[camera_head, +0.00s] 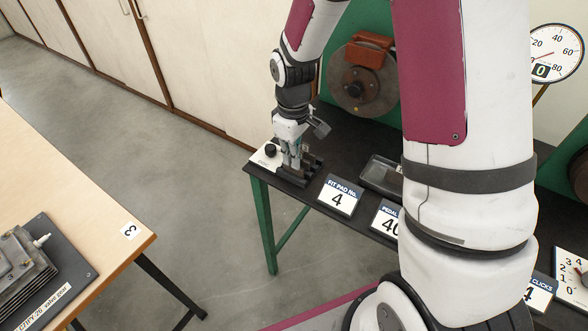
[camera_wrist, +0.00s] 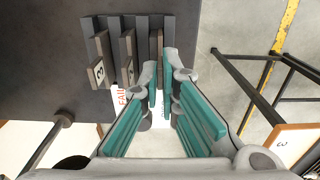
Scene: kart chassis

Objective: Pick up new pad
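My gripper (camera_head: 291,163) points down at the black pad rack (camera_head: 299,177) on the near left end of the dark bench. In the wrist view my gripper (camera_wrist: 162,72) shows teal-faced fingers with a narrow gap between their tips. The tips are at the right end of the rack (camera_wrist: 117,42), close to a brownish upright pad (camera_wrist: 155,45). I cannot tell whether they touch it. Two other pads stand in slots to its left: a left pad (camera_wrist: 97,73) with a partly legible number and a middle pad (camera_wrist: 129,72). A sign (camera_head: 340,196) reads "FIT PAD No. 4".
A white plate with a black knob (camera_head: 269,152) is left of the rack. A shallow dark tray (camera_head: 382,176) and a pedal sign (camera_head: 387,219) lie to the right. A brake disc with an orange caliper (camera_head: 362,78) stands behind. A wooden table (camera_head: 75,200) is at left, with floor between.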

